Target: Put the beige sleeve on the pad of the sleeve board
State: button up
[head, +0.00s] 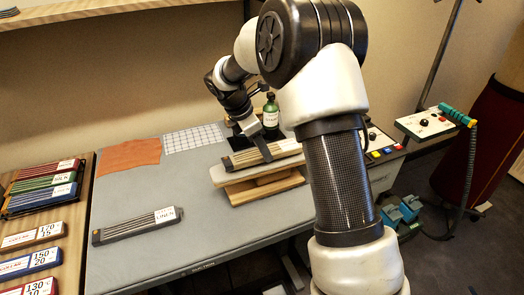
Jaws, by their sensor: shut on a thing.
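A beige striped sleeve (246,159) with a white label at its right end is over the grey pad (204,181) of the sleeve board. It lies along the pad's length; I cannot tell whether it rests on the pad or is just above it. The board stands on a wooden base (266,188) on the grey table. My gripper (263,150) reaches down from above and is shut on the beige sleeve near its middle. The fingertips are small in the picture and partly hide the sleeve.
A grey sleeve (125,227) labelled linen lies on the table (205,235) at front left. A green bottle (271,113) stands behind the board. Orange cloth (130,156) and a white grid sheet (194,138) lie at the back. A rack of coloured sleeves (42,188) is left.

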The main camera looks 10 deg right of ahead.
jog(key=shift+f, duration=0.5)
jog(key=shift+f, duration=0.15)
jog(key=o, duration=1.1)
